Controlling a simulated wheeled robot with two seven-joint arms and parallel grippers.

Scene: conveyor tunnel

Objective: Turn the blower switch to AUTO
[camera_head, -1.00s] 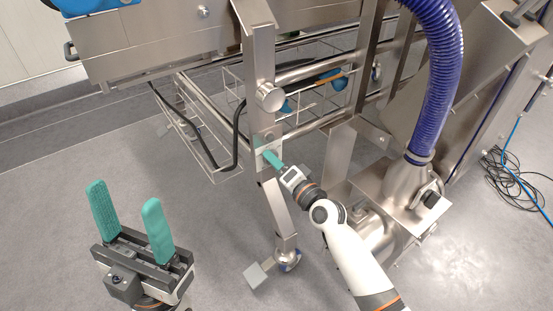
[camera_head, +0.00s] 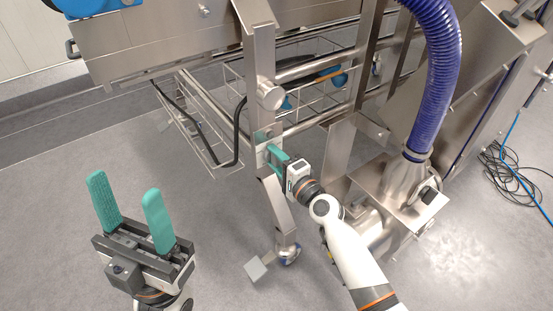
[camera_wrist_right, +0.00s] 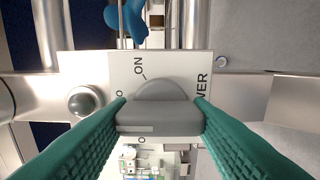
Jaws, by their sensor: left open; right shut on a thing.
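The blower switch (camera_wrist_right: 158,110) is a grey rotary knob on a light label plate (camera_wrist_right: 190,72) in the right wrist view. The plate reads "ON" above the knob and part of "BLOWER" up its right side. The rest of the lettering, AUTO included, is hidden or cut off. My right gripper (camera_wrist_right: 160,115) has its green fingers shut on the knob, one on each side. In the head view my right gripper (camera_head: 273,157) is against the steel post (camera_head: 262,110), hiding the switch. My left gripper (camera_head: 130,215) is open and empty over the floor at the lower left.
A round metal knob (camera_wrist_right: 83,102) sits left of the plate. Wire baskets (camera_head: 205,140) hang behind the post. A blue corrugated hose (camera_head: 434,80) comes down at the right. The floor (camera_head: 80,200) at left is clear.

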